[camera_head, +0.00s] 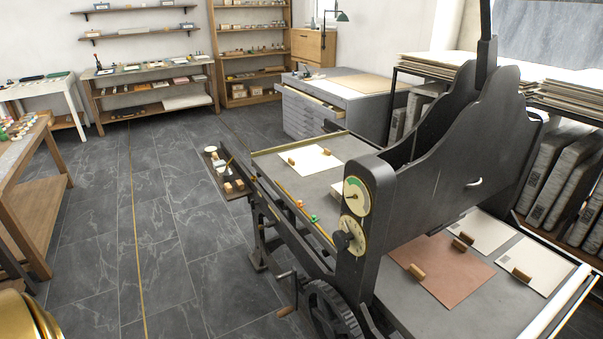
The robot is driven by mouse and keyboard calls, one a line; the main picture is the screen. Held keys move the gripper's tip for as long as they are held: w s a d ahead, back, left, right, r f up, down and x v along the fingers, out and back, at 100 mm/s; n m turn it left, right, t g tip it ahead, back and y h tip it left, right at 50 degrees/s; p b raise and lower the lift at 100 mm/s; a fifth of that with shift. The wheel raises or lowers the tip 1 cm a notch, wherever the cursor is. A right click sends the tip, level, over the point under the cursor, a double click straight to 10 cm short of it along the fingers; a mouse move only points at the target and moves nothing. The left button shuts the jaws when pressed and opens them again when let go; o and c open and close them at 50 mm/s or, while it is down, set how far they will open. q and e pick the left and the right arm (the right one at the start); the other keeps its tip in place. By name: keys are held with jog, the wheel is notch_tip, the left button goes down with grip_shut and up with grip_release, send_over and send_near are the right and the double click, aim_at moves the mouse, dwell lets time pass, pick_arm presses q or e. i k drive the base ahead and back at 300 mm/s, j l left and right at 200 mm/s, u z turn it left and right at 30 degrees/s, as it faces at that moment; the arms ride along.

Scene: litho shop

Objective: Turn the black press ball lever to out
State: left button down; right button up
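The large black press (430,140) stands at the right, with its tall side frame facing me. Two round dials are on its near post: an upper one with a green sector (356,196) and a lower pale one with a brass rim (353,232). A small black knob (341,240) sits at the lower dial's left edge; it may be the ball lever, but its setting is too small to read. A short pale handle (474,183) is on the side frame. Neither of my grippers is in view.
A crank with a wooden handle (287,311) and a dark gear wheel (333,312) stick out low at the press's near side. The press bed (325,183) carries paper and small blocks. A wooden table (30,190) stands left; the tiled floor (180,220) between is clear.

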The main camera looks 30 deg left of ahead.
aim_at(273, 224)
jog(key=j+u, duration=0.35)
jog(key=i+j+u, duration=0.1)
jog(key=j+u, duration=0.3)
jog(key=i+j+u, duration=0.15)
jog(key=u, duration=0.2)
jog(key=i+j+z, duration=0.75)
jog(key=i, duration=0.1)
